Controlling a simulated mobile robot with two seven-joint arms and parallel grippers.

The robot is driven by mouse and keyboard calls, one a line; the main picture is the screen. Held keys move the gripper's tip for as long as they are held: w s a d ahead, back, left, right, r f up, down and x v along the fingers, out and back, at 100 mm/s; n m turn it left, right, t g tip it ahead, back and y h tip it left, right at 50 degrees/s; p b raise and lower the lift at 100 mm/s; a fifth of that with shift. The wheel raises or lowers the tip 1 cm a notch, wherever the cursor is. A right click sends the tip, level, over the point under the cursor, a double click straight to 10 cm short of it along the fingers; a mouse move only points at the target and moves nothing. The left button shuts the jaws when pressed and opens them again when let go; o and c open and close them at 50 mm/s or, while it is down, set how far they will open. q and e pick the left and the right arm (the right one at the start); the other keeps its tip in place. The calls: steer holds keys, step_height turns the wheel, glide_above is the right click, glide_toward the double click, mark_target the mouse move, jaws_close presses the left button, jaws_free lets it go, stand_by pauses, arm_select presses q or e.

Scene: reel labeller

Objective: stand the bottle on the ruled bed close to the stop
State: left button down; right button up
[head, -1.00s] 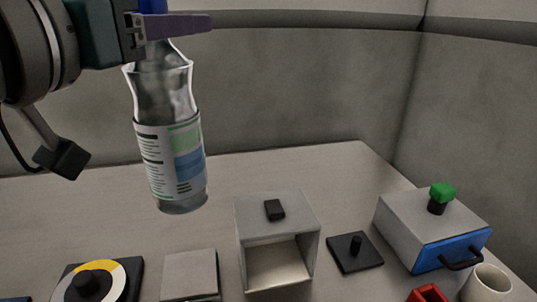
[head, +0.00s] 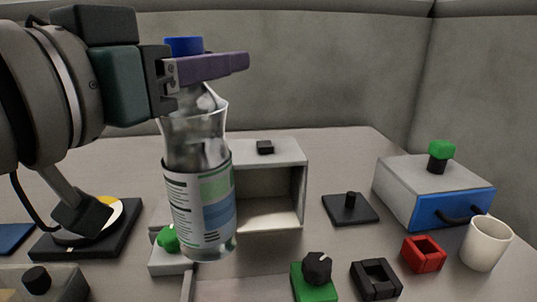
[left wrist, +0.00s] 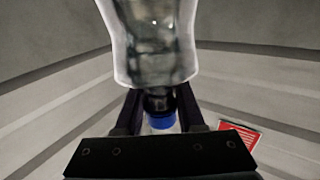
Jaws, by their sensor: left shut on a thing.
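My left gripper (head: 205,70) is shut on the neck of a clear bottle (head: 200,205) with a blue cap and a white, green and blue label. The bottle hangs nearly upright below the fingers. In the head view it covers part of the open grey box behind it. The left wrist view also shows the bottle (left wrist: 153,45) between the dark fingers (left wrist: 160,105), with its blue cap near the palm. A flat grey surface (head: 245,289) shows at the bottom edge; I cannot tell whether it is the ruled bed. I cannot make out the stop. My right gripper is not in view.
An open grey box (head: 290,152) stands behind the bottle. A green knob (head: 167,238) is close to its left. A green block with a black knob (head: 315,283), a black holder (head: 376,281), a red block (head: 424,254), a white mug (head: 486,243) and a blue-fronted box (head: 420,180) lie to the right.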

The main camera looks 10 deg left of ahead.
mark_target(176, 192)
arm_select(q)
step_height(176, 192, down, 10)
steer(key=b, duration=0.2)
steer(key=shift+b, duration=0.3)
steer(key=shift+f, duration=0.1)
steer(key=shift+f, duration=0.15)
steer(key=c, duration=0.5)
jaws_free()
steer(key=v, duration=1.2)
